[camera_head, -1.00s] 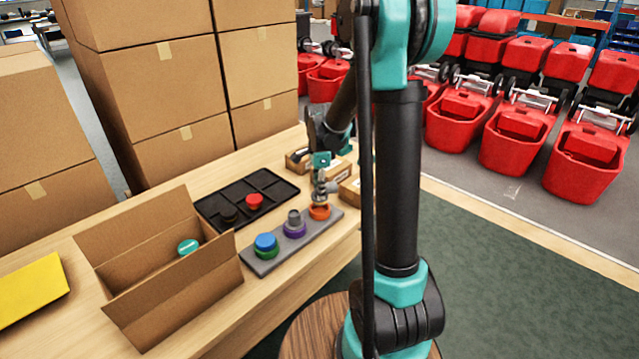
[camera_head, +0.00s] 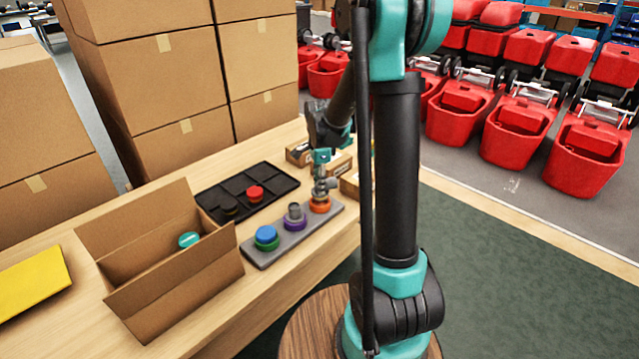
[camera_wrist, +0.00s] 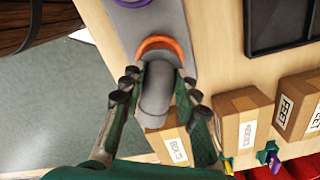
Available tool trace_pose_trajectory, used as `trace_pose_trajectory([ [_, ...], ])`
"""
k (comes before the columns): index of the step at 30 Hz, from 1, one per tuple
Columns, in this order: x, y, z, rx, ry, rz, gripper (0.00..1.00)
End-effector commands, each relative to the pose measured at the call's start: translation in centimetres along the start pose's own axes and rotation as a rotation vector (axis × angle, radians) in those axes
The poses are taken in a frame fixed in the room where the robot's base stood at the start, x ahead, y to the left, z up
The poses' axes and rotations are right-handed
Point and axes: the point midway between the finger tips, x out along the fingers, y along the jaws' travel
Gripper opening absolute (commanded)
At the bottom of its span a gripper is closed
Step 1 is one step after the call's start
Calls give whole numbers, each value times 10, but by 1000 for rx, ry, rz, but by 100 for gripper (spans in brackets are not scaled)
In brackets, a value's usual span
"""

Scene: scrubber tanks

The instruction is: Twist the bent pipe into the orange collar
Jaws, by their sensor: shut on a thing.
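The orange collar (camera_head: 320,207) sits at the right end of the grey base strip (camera_head: 290,238) on the table. It also shows in the wrist view (camera_wrist: 160,43), with the grey bent pipe (camera_wrist: 156,92) over it. The pipe's lower end appears to be at the collar; I cannot tell how deep it sits. My gripper (camera_wrist: 155,100) is shut on the pipe, one finger on each side. In the head view my gripper (camera_head: 322,180) stands above the collar and partly hides the pipe.
A purple collar with a grey piece (camera_head: 294,216) and a green collar with a blue cap (camera_head: 266,238) share the strip. A black tray (camera_head: 215,198) holds a red cap (camera_head: 255,193). An open carton (camera_head: 180,300) stands left; small boxes (camera_wrist: 243,125) lie close to my gripper.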

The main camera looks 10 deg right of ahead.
Motion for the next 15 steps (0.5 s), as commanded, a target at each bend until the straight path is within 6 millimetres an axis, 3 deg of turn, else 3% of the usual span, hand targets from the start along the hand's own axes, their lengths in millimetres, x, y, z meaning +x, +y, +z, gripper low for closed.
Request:
trace_pose_trajectory([
  [15,3,0,0,0,0,0,0],
])
